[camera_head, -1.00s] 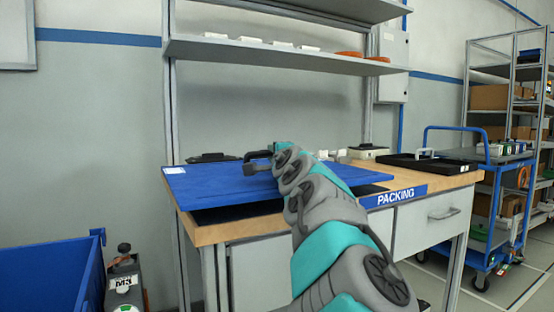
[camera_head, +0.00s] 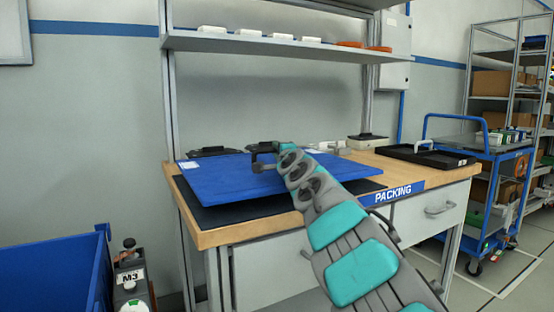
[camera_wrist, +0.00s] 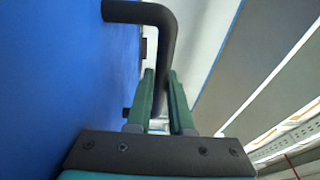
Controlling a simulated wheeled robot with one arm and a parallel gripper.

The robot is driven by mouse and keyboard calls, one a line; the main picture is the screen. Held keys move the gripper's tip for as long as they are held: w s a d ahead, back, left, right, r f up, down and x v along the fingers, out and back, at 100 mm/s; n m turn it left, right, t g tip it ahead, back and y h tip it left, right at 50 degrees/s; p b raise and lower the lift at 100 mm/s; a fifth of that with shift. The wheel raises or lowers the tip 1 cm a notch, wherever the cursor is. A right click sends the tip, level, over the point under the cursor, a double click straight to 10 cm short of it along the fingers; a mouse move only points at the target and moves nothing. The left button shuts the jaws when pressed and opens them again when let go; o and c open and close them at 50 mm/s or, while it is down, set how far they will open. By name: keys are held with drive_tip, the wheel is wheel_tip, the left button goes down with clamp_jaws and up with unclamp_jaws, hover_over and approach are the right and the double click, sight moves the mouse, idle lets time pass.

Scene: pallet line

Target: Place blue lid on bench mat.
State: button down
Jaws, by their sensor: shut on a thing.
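The blue lid (camera_head: 232,180) is a flat panel over the workbench, roughly level. The black bench mat (camera_head: 235,209) shows along the lid's front and left edges; the rest is hidden under the lid. I cannot tell whether the lid touches the mat or hangs just above it. My gripper (camera_head: 264,158) is at the lid's upper side, partly hidden by my arm. In the wrist view my gripper's green fingers (camera_wrist: 162,95) are shut on the lid's black handle (camera_wrist: 158,45), with the blue lid surface (camera_wrist: 60,80) on the left.
The wooden bench (camera_head: 420,172) bears a black tray (camera_head: 425,154) at the right and dark-topped items behind the lid. A shelf (camera_head: 290,47) hangs above. A blue bin (camera_head: 55,275) stands at lower left and a blue cart (camera_head: 490,185) at right.

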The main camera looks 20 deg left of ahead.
drive_tip(key=shift+f+b, duration=1.4)
drive_tip(key=shift+f, duration=0.2)
drive_tip(key=shift+f, duration=0.15)
drive_tip(key=c, duration=0.8)
unclamp_jaws()
drive_tip(key=shift+s+d+b, duration=0.45)
drive_tip(key=shift+d+b, duration=0.05)
drive_tip(key=shift+b, duration=0.25)
drive_tip(key=b+v, duration=0.2)
drive_tip(key=b, duration=0.1)
drive_tip(key=b+v, duration=0.3)
drive_tip(key=shift+s+d+f, duration=0.1)
drive_tip(key=shift+s+f, duration=0.15)
drive_tip(key=b+v, duration=0.3)
drive_tip(key=shift+s, duration=0.1)
drive_tip(key=shift+r+b+v, duration=0.25)
drive_tip(key=shift+b+v, duration=0.35)
drive_tip(key=shift+v, duration=0.45)
